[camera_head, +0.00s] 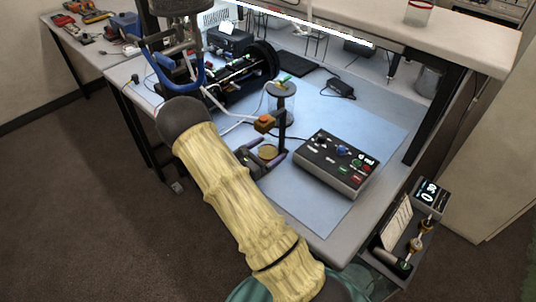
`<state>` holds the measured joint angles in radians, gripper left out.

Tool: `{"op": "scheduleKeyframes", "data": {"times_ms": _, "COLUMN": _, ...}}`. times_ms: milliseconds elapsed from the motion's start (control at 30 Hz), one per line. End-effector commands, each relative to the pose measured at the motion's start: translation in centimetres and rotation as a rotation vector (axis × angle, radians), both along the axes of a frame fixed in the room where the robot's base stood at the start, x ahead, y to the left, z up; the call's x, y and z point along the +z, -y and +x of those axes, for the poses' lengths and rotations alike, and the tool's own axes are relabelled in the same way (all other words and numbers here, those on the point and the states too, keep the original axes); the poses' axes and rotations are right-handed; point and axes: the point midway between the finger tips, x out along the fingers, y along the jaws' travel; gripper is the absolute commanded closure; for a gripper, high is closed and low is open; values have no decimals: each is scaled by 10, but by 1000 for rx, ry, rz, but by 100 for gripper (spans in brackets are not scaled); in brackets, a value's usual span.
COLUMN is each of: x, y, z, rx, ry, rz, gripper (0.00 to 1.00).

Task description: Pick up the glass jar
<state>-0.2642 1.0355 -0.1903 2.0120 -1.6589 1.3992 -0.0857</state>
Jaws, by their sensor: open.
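A clear glass jar (418,13) with a red band at its rim stands on the white raised shelf at the upper right, cut off a little by the top edge of the view. A second clear, cylinder-like vessel (281,97) with a green piece on top stands at the middle of the bench; I cannot tell its exact make. My arm, in a beige ribbed sleeve, reaches from the bottom middle up to a dark joint at the left edge of the bench. Nothing is seen touching the jar.
A control box (339,162) with knobs and buttons sits on the blue mat (375,125). Black equipment (240,80) fills the back left. A small display (430,197) stands at the lower right. The mat's right part is clear.

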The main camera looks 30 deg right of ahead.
Motion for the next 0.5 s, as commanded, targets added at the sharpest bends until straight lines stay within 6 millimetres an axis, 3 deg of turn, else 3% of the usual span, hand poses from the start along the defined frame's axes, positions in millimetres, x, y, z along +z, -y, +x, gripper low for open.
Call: {"op": "scheduleKeyframes", "data": {"times_ms": 500, "x": 0, "y": 0, "z": 0, "rx": 1, "ry": 0, "rz": 0, "gripper": 18}}
